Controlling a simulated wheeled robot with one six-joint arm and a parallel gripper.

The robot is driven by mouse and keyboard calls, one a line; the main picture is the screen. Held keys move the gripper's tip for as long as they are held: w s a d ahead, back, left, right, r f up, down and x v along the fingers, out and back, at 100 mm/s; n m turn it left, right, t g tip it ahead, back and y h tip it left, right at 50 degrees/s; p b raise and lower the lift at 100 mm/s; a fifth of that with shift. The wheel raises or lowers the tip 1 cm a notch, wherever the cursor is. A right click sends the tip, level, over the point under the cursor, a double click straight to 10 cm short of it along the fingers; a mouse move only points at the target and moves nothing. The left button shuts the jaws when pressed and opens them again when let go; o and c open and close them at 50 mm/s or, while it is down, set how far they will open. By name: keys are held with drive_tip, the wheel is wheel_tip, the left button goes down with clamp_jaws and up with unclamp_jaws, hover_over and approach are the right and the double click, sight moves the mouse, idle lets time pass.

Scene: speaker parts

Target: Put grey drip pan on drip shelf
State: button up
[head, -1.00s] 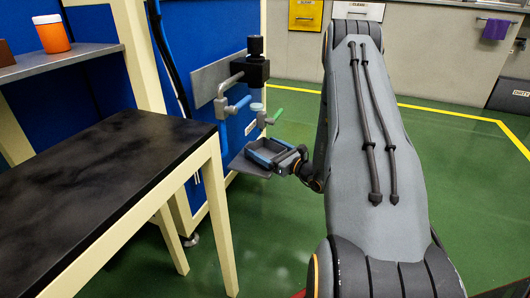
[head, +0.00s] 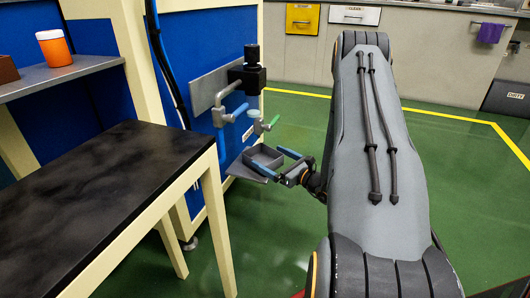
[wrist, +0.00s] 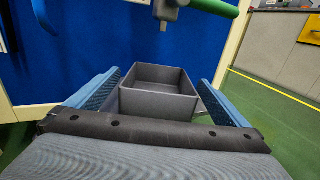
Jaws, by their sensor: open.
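The grey drip pan (head: 264,156) is a shallow open box. It appears to rest level on the drip shelf (head: 240,171), a thin grey plate on the blue machine below the valves. The pan also shows empty in the wrist view (wrist: 150,104). My gripper (head: 263,154) is open, with one blue finger on each side of the pan; the fingers also show in the wrist view (wrist: 160,88). Small gaps show beside the pan there. The pan's underside and most of the shelf under it are hidden.
A black-topped table (head: 100,185) stands at left. A shelf (head: 65,77) with an orange jar (head: 54,48) is behind it. Green floor is free to the right.

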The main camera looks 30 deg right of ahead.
drive_tip(key=p+v, duration=0.3)
drive_tip(key=v, duration=0.4)
drive_tip(key=shift+s, duration=0.25)
drive_tip(key=shift+d, duration=0.1)
